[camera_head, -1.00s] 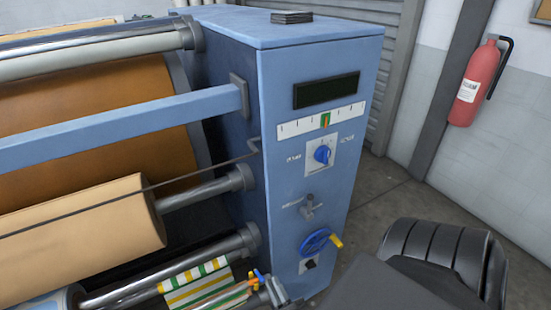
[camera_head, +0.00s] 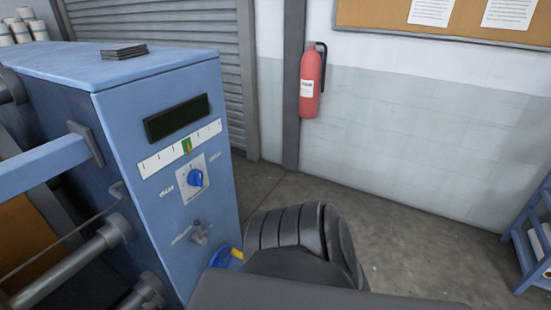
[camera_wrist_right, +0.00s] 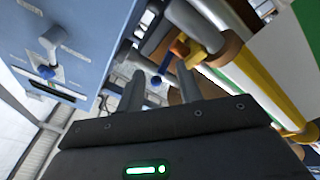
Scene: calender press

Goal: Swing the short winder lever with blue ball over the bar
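In the right wrist view a small blue ball (camera_wrist_right: 156,80) on a short dark stem shows between the two fingers of my right gripper (camera_wrist_right: 160,74). The fingers stand apart, with clear space around the ball; I cannot tell how far beyond the fingertips it lies. An orange part (camera_wrist_right: 180,47) sits just above it, beside the rollers. I cannot make out which piece is the bar.
A fire extinguisher (camera_head: 312,85) hangs on the wall. Floor right of the cabinet is clear.

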